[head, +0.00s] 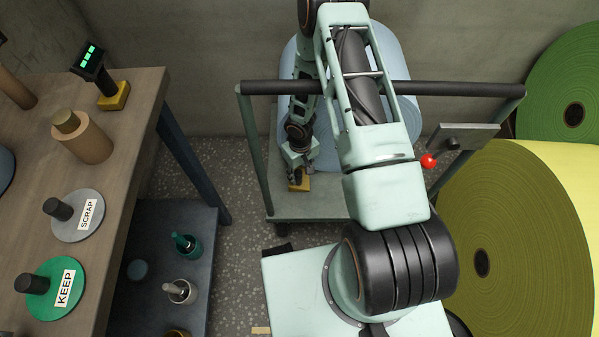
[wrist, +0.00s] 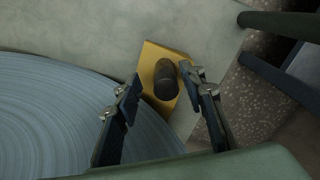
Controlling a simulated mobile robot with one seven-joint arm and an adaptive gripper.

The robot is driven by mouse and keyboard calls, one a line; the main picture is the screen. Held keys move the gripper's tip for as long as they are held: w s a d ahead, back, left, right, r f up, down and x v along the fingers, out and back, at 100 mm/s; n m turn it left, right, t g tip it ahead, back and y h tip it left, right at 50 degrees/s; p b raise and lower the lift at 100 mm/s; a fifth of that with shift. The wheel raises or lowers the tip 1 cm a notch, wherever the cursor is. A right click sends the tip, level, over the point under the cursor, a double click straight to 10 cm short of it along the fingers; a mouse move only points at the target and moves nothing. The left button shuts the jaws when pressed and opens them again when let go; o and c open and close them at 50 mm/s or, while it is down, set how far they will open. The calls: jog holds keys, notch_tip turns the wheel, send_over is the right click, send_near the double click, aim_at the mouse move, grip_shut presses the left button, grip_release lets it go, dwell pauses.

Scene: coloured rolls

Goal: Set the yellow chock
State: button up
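The yellow chock (head: 301,184) lies on the bed of the cart (head: 335,206), beside the pale blue roll (head: 400,62). The wrist view shows it as a yellow block (wrist: 150,57) with a dark upright knob (wrist: 165,80). It sits close against the roll's edge; I cannot tell if they touch. My gripper (head: 300,168) reaches down over the chock. In the wrist view my gripper (wrist: 161,76) is open, with one finger on each side of the knob. The right fingertip is near the knob, and a gap shows on the left.
Cart rails (head: 440,89) stand around the bed, with a plate and red ball (head: 429,161) at right. Olive (head: 530,240) and green (head: 560,80) rolls fill the right. The left bench (head: 120,150) holds SCRAP (head: 75,226) and KEEP (head: 40,300) discs and a yellow-based device (head: 113,97).

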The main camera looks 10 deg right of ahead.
jog(key=shift+a, duration=0.1)
notch_tip(320, 180, up, 12)
dwell(0.6)
dwell(0.4)
